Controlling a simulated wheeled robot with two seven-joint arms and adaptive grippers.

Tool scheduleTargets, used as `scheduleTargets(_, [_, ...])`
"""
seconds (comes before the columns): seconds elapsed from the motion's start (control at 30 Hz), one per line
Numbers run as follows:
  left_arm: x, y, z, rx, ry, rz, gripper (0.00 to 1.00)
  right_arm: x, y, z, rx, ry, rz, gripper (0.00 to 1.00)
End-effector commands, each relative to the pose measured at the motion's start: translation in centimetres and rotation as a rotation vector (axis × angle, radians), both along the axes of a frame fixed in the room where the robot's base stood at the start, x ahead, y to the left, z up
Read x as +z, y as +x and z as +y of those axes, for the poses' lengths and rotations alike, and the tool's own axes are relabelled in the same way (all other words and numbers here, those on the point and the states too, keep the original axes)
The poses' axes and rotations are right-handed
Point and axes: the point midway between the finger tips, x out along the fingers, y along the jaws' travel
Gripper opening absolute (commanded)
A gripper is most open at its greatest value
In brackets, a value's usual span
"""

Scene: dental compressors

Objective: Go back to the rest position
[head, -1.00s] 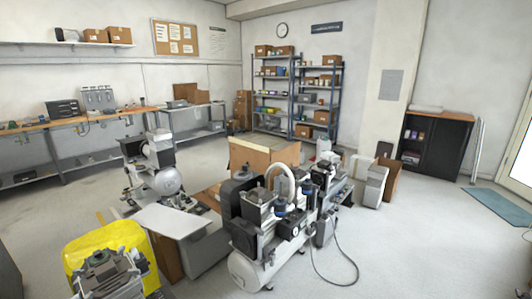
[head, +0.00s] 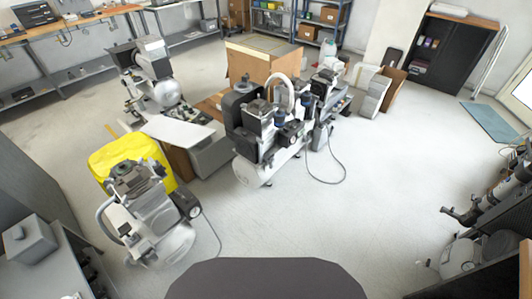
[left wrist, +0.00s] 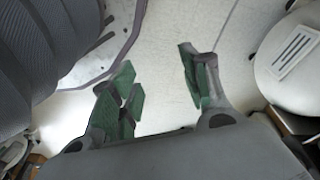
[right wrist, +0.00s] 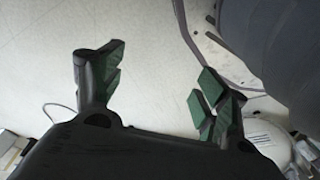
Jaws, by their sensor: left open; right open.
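My left gripper (left wrist: 160,85) shows in the left wrist view with its two green-padded fingers spread apart and nothing between them. My right gripper (right wrist: 160,75) shows in the right wrist view, also spread and empty, above pale floor. Neither gripper shows in the head view. A dental compressor (head: 265,135) with a white tank stands on the floor ahead. Another compressor (head: 150,215) stands nearer at the left, in front of a yellow container (head: 130,152).
A third compressor (head: 155,80) stands farther back on the left. A large cardboard box (head: 262,62) is behind the middle one. Machinery (head: 490,215) lines the right edge, and a grey cabinet (head: 50,255) the near left. Floor (head: 390,190) is clear right of centre.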

Motion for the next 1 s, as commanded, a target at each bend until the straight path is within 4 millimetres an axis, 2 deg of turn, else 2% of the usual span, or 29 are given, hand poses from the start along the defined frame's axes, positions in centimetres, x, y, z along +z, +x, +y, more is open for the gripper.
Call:
scheduleTargets(0.53, [-0.3, -5.1, 1.9, 0.0, 0.022, 0.029, 0.46, -0.3, -5.2, -1.8, 0.0, -0.021, 0.03, 0.75])
scheduleTargets(1.0, [0.3, -10.4, 3.6, -0.003, 0.037, 0.053, 0.46, 0.3, -10.4, -3.6, 0.003, -0.038, 0.054, 0.75])
